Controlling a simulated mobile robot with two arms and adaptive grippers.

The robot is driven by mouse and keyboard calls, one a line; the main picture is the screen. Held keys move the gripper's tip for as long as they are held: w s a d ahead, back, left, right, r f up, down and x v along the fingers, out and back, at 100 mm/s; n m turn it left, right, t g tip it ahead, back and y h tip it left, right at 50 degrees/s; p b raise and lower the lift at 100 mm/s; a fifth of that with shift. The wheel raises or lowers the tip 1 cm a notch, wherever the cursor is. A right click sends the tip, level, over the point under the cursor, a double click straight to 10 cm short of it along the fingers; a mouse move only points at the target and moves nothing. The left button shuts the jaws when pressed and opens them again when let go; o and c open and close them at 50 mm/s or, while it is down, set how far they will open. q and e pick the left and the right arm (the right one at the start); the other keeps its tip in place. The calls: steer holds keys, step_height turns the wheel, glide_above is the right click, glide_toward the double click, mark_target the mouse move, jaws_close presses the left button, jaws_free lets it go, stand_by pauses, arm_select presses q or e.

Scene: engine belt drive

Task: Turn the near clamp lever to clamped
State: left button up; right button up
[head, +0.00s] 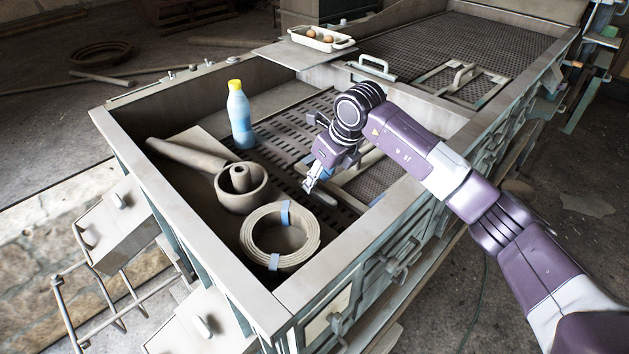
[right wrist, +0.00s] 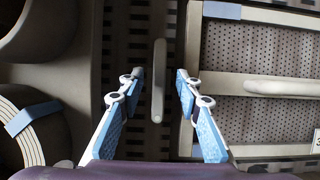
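A slim grey lever (right wrist: 158,80) shows in the right wrist view, running up and down the picture over a slotted plate. It has a rounded lower end. My right gripper (right wrist: 153,88) is open, with one blue-padded finger on each side of the lever. Gaps show between the lever and both fingers, so no grip is visible. In the head view my right gripper (head: 311,184) points down into the near bay of the machine, and I cannot make out the lever clearly there. My left gripper is not in view.
A rolled belt (head: 247,240) with blue straps, a round pulley-like part (head: 238,200) and a blue bottle with a yellow cap (head: 240,118) stand left of my gripper. A perforated panel with a bar handle (right wrist: 285,89) lies right. The bay's front rim (head: 345,262) is raised.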

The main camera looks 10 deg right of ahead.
steer(key=shift+p+x, duration=0.3)
steer(key=shift+x, duration=1.3)
steer(key=shift+w, duration=0.1)
steer(key=shift+r, duration=0.1)
steer(key=shift+c, duration=0.8)
jaws_close()
